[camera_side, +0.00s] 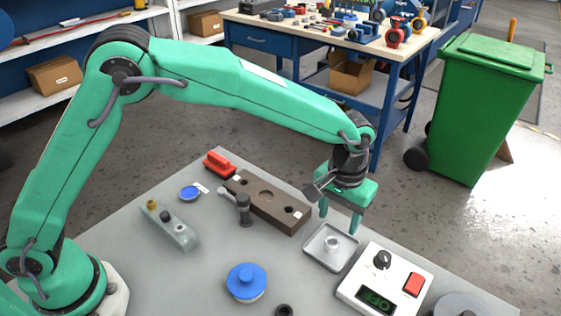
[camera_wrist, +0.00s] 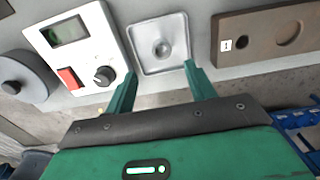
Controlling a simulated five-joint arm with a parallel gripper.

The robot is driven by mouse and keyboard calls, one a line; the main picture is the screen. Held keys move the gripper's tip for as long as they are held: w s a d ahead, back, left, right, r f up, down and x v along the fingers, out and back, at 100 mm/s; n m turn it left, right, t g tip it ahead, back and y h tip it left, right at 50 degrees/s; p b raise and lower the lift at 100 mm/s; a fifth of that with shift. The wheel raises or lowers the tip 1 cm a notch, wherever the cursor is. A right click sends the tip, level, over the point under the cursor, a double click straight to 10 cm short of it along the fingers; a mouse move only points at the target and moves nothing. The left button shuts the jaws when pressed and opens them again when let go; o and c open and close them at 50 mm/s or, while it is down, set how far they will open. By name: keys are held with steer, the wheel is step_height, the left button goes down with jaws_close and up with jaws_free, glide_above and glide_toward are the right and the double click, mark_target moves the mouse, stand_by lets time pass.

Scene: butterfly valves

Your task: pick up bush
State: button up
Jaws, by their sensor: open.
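A small pale metal bush (camera_side: 334,243) stands in a shallow grey metal tray (camera_side: 316,255) on the table. In the wrist view the bush (camera_wrist: 162,47) shows as a round piece with a darker centre, near the middle of the tray (camera_wrist: 138,32). My gripper (camera_side: 339,218) is open and empty, pointing down above the tray. In the wrist view its two fingers (camera_wrist: 160,72) reach toward the tray's near edge, with the bush beyond the tips and roughly between them. The fingers appear apart from the bush.
A brown block with holes (camera_side: 265,199) lies left of the tray, with a dark upright tool (camera_side: 244,210) beside it. A white control box (camera_side: 384,281) with a knob and red button stands close on the right. A blue round part (camera_side: 246,282) sits at the front.

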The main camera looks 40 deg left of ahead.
mark_target(333, 237)
steer(key=shift+f, duration=1.3)
steer(key=shift+a+f, duration=0.15)
steer(key=shift+f, duration=2.45)
steer(key=c, duration=1.1)
steer(key=shift+r, duration=0.1)
